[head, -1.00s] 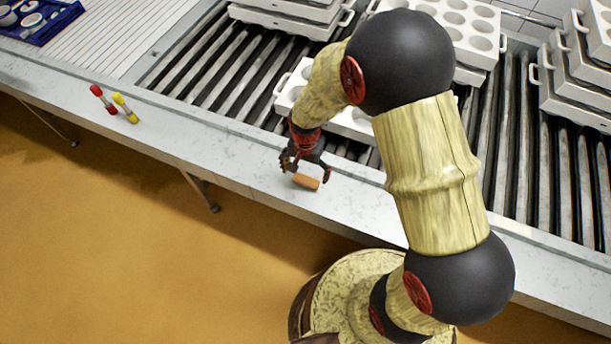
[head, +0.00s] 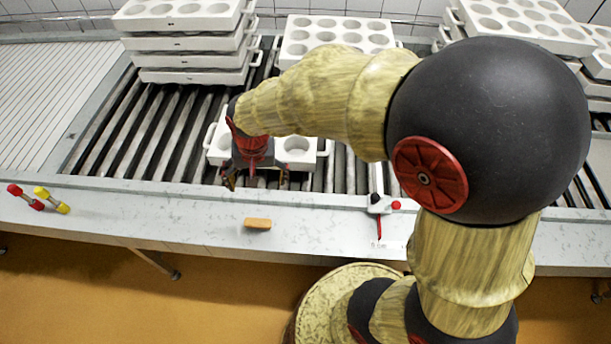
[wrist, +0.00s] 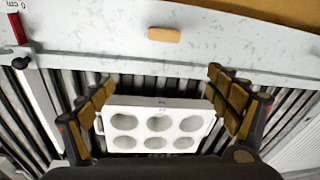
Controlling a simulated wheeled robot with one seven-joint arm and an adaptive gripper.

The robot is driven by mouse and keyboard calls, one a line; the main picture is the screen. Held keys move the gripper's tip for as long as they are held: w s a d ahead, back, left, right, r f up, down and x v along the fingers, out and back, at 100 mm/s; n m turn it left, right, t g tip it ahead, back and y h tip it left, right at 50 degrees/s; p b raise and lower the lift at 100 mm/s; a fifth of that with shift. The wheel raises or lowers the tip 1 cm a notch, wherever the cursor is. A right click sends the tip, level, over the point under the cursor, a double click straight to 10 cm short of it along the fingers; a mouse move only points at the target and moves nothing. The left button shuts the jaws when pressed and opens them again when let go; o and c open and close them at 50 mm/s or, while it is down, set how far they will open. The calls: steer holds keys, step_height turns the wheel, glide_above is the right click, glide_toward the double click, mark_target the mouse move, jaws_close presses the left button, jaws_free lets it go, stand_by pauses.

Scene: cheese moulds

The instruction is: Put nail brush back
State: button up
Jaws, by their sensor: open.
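The nail brush, a small tan wooden block (head: 257,223), lies on the pale ledge in front of the roller conveyor. It also shows near the top of the wrist view (wrist: 164,34). My gripper (head: 256,181) is open and empty, on the conveyor side of the brush and apart from it. In the wrist view its spread fingers (wrist: 160,88) frame a white mould, with the brush beyond them. A small bracket with a red knob (head: 380,206) is at the ledge's back edge, right of the brush; a white label (head: 387,244) lies in front, its text too small to read.
A white mould block (head: 296,150) lies on the rollers by my gripper. Stacks of moulds stand behind at left (head: 190,45), middle (head: 340,35) and right (head: 525,25). Red-capped (head: 25,197) and yellow-capped (head: 51,200) items lie on the ledge's left. The ledge around the brush is clear.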

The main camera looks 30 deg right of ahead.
steer(key=s+d+r+n+t, duration=0.2)
steer(key=s+d+r, duration=0.1)
steer(key=s+r, duration=0.4)
steer(key=s+d+r+n+t, duration=0.2)
steer(key=s+d+r, duration=0.1)
steer(key=s+r, duration=0.5)
step_height(320, 180, up, 2)
steer(key=shift+s+d+r+n, duration=0.1)
steer(key=shift+s+d+n, duration=0.2)
